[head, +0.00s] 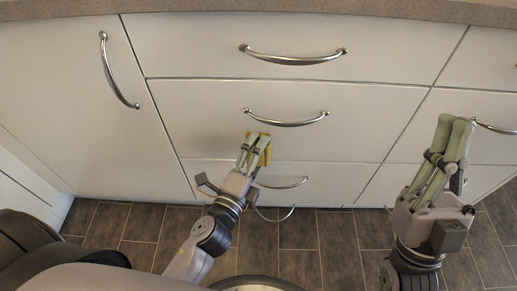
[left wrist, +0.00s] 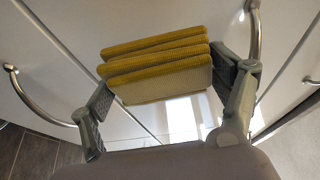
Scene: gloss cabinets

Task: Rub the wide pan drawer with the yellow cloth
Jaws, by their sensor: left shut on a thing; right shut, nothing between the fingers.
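The yellow cloth (head: 267,154) is a folded, ribbed pad. My left gripper (head: 256,142) is shut on it; the left wrist view shows the folded cloth (left wrist: 158,68) between the two fingers. In the head view, the cloth is in front of the lower edge of the middle wide drawer (head: 205,115), below its handle. I cannot tell whether it touches the front. Wide white drawers are stacked here, and I cannot tell which is the pan drawer. My right gripper (head: 453,122) is shut and empty, in front of the cabinets at the right.
Another wide drawer (head: 200,45) is above and a lower one (head: 330,178) is below, each with a curved metal handle. A cabinet door (head: 60,90) with a handle (head: 117,70) is at the left. A countertop edge (head: 300,7) runs along the top. Dark floor tiles (head: 300,235) lie below.

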